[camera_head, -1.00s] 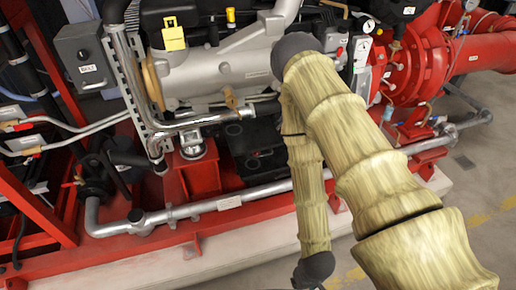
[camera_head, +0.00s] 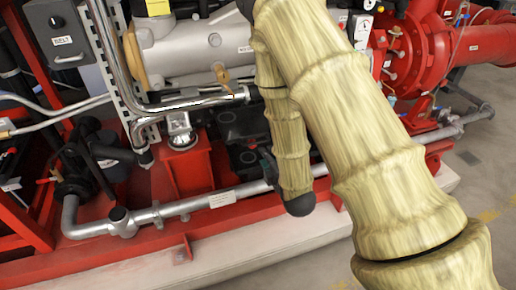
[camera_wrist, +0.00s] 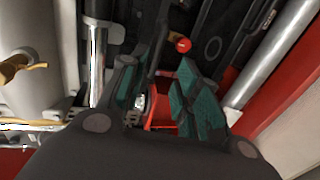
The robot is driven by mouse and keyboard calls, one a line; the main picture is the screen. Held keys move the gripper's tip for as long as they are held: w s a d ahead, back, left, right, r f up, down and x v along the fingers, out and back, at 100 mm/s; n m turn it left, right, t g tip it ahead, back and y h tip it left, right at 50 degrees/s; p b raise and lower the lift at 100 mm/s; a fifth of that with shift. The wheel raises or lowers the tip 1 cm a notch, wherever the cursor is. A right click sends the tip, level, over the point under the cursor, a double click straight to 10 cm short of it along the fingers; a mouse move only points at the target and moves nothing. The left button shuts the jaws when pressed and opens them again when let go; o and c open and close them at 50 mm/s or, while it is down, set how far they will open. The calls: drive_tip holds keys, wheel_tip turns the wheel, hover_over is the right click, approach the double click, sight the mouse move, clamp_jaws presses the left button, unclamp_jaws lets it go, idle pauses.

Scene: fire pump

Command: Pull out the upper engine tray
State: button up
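Dark, box-like parts sit low under the silver engine housing in the head view. The upper one (camera_head: 228,118) has a round mark on its face and seems to be the upper engine tray. A similar dark part (camera_head: 243,155) lies below it, partly behind my arm. My gripper is mostly hidden behind my arm in the head view. In the wrist view my gripper (camera_wrist: 162,72) shows two green-padded fingers apart, with nothing clearly held between them. A dark panel with a round mark (camera_wrist: 214,47) lies beyond the right finger. I cannot tell whether a finger touches it.
A silver pipe (camera_head: 215,200) runs low across the front, above the red base frame (camera_head: 215,220). A red mount (camera_head: 188,165) stands left of the dark parts. A red-ended cylinder (camera_wrist: 182,44) is close beyond my fingers. Open floor (camera_head: 480,180) lies at right.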

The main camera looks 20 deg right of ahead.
sight(258, 143)
drive_tip(key=x, duration=1)
drive_tip(key=shift+w, duration=0.4)
drive_tip(key=shift+c, duration=0.5)
clamp_jaws()
